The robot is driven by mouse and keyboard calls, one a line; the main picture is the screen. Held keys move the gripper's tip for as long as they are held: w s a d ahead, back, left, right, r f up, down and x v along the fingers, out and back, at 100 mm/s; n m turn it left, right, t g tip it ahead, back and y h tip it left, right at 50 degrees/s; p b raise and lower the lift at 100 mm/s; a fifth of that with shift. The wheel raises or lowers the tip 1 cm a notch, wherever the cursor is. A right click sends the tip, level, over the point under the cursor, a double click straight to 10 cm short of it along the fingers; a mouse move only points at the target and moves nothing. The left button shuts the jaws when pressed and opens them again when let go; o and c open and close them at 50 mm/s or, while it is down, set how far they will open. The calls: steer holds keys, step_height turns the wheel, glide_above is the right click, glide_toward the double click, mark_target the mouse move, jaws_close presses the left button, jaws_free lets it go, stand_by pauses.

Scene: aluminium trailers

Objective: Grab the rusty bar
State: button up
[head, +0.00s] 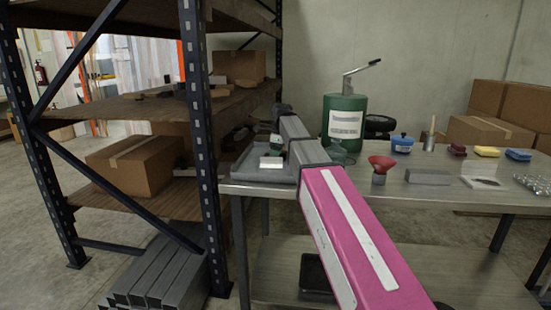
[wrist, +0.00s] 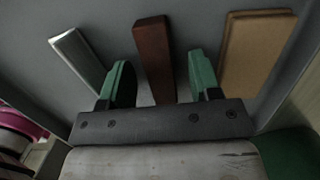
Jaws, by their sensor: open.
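The rusty bar (wrist: 152,40) is a dark reddish-brown bar lying in a grey tray, seen in the wrist view. My gripper (wrist: 157,65) is open, with one green finger on each side of the bar and a gap to it on both sides. I cannot tell how far the fingertips are above the tray floor. The near end of the bar is hidden by my gripper. In the head view the grey tray (head: 252,175) sits at the left end of the metal table, and my arm hides the bar there.
A silver bar (wrist: 78,58) lies left of the gripper, and a tan wooden block (wrist: 256,48) lies close on its right. A shelf rack (head: 203,150) stands beside the tray. A green canister (head: 343,118) and a red funnel (head: 382,163) stand on the table (head: 440,200).

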jaws_close()
steer(key=shift+r, duration=0.15)
